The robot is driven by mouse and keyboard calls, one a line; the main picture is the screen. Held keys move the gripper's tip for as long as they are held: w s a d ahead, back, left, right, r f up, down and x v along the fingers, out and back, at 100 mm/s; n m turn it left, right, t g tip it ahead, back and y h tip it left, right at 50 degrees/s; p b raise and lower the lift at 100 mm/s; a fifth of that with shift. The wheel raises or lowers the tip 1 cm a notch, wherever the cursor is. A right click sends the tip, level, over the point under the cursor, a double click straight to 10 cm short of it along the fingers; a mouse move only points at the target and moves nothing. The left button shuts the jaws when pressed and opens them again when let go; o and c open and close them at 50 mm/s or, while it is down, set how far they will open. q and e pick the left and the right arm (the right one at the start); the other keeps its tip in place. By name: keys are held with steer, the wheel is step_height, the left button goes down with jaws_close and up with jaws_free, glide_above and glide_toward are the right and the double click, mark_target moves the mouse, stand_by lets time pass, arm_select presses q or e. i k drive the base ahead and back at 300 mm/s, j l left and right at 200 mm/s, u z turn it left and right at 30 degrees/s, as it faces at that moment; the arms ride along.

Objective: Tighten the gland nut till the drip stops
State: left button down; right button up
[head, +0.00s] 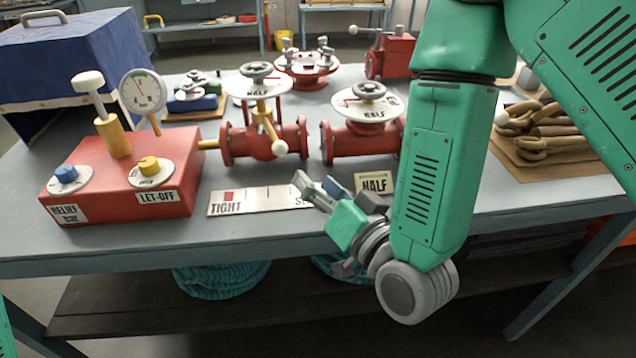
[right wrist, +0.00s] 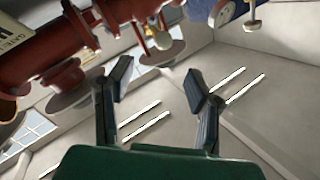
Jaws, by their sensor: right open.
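Two red valves stand mid-table, the left valve (head: 232,146) and the right valve (head: 335,146), each under a white dial with a grey handwheel. The left valve has a brass stem and a brass part with a slanted handle (head: 268,122) below its dial; this may be the gland nut, but I cannot be sure. No drip can be made out. My right gripper (head: 316,184) is open and empty, in front of the valves above the TIGHT plate's right end. In the right wrist view its spread fingers (right wrist: 158,84) have nothing between them. My left gripper is out of view.
A red pump box (head: 120,185) with gauge and knobs stands at left. More valve parts (head: 306,68) stand behind. Brown tools (head: 540,130) lie on a board at right.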

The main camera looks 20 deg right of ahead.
mark_target(273, 135)
steer(key=k+j+u, duration=0.1)
steer(key=u, duration=0.25)
steer(key=k+j+u, duration=0.15)
steer(key=u, duration=0.2)
steer(key=k, duration=0.1)
